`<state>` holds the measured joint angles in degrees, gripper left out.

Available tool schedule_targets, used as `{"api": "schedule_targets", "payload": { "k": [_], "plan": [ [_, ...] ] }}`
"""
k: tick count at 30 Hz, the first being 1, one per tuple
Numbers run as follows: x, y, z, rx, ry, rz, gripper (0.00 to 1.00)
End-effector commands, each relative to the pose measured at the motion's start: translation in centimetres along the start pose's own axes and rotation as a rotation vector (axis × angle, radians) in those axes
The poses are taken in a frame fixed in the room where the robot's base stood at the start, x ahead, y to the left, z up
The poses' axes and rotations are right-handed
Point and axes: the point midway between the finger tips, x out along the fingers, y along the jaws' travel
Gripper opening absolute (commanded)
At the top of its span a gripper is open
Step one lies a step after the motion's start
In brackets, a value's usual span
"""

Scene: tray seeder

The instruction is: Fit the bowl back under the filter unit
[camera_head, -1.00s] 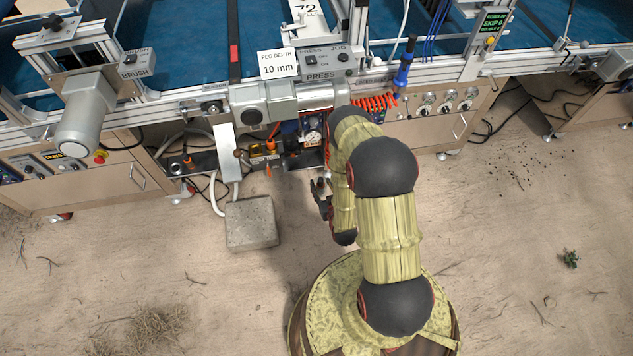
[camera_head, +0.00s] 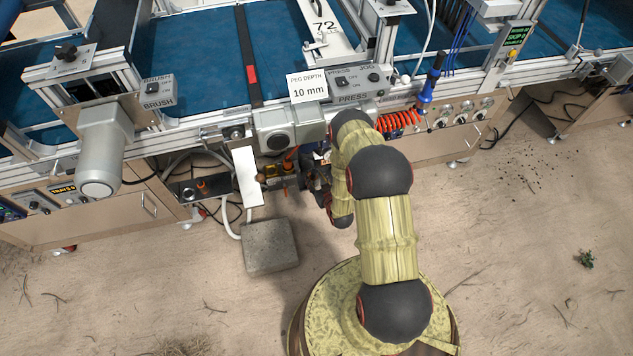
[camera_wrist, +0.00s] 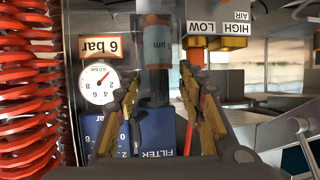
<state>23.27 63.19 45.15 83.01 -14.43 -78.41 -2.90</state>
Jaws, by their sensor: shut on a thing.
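In the wrist view, which looks upside down, my gripper (camera_wrist: 160,80) has its yellow-and-dark fingers on either side of a dark greyish cylindrical piece, which I take to be the bowl (camera_wrist: 154,92); its outline is hard to make out. A grey cylinder with an orange end and a "µm" label, apparently the filter element (camera_wrist: 157,48), stands in line just beyond the fingertips. Whether the bowl touches the filter unit cannot be told. In the head view my gripper (camera_head: 319,180) is small and dark below the press housing, and the held piece is hidden there.
A round pressure gauge (camera_wrist: 98,84), a blue "FILTER" panel (camera_wrist: 112,135) and coiled red hose (camera_wrist: 28,85) crowd one side. HIGH and LOW air labels (camera_wrist: 214,29) are opposite. A concrete block (camera_head: 270,247) lies on the sandy floor left of my arm.

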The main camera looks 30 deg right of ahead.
Motion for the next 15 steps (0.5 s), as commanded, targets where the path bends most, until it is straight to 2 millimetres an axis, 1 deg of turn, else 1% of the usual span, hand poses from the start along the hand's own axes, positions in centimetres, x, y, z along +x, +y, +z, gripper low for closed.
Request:
{"api": "schedule_targets", "payload": {
  "k": [15],
  "plan": [
    [3.9,0.6,-1.6,0.000,0.003,0.001,0.13]
  ]
}}
